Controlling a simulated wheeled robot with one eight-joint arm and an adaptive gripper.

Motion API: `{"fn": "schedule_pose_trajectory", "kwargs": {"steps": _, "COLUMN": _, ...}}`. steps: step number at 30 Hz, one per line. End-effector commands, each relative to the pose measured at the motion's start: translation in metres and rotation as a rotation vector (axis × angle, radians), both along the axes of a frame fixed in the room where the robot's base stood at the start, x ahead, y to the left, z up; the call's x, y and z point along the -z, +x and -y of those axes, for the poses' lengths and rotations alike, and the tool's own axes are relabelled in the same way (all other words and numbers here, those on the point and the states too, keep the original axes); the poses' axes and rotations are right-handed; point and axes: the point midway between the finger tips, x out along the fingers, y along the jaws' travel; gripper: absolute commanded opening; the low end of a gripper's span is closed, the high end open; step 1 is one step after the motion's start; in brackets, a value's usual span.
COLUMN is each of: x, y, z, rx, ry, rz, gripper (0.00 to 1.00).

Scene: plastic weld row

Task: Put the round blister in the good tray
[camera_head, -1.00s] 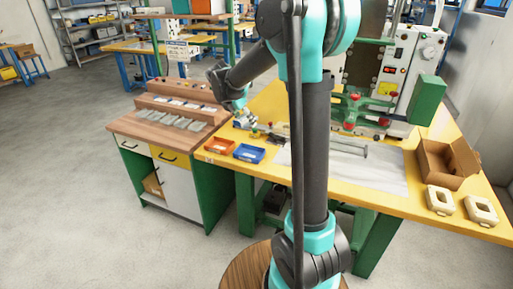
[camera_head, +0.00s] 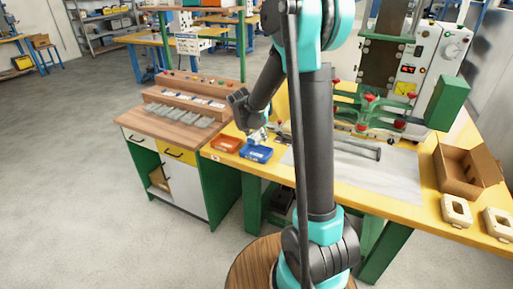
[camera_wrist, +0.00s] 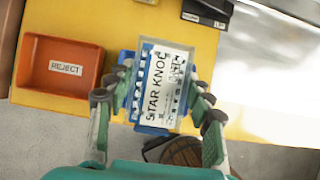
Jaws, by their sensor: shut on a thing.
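My gripper (camera_wrist: 160,88) is shut on a clear blister pack (camera_wrist: 166,65) with a white card printed "STAR KNOB". The pack is between the fingers, above the blue tray (camera_wrist: 130,57), and covers most of it in the wrist view. Any label on the blue tray is hidden, and I cannot tell whether the pack touches it. In the head view my gripper (camera_head: 258,136) is just over the blue tray (camera_head: 257,155) near the table's front edge.
An orange tray labelled "REJECT" (camera_wrist: 63,68) stands left of the blue tray. A dark box (camera_wrist: 207,11) is beyond it. In the head view, a wooden bench with several clear packs (camera_head: 180,116) is at left, and a welding machine (camera_head: 420,70) and cardboard box (camera_head: 465,172) at right.

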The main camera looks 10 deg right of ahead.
Motion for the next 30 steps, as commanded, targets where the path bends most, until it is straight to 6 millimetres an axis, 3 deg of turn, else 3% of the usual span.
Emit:
{"fn": "schedule_pose_trajectory", "kwargs": {"steps": 15, "x": 0.055, "y": 0.000, "z": 0.000, "rx": 0.000, "ry": 0.000, "rz": 0.000, "gripper": 0.27}}
{"fn": "schedule_pose_trajectory", "kwargs": {"steps": 29, "x": 0.063, "y": 0.000, "z": 0.000, "rx": 0.000, "ry": 0.000, "rz": 0.000, "gripper": 0.27}}
{"fn": "schedule_pose_trajectory", "kwargs": {"steps": 30, "x": 0.063, "y": 0.000, "z": 0.000, "rx": 0.000, "ry": 0.000, "rz": 0.000, "gripper": 0.56}}
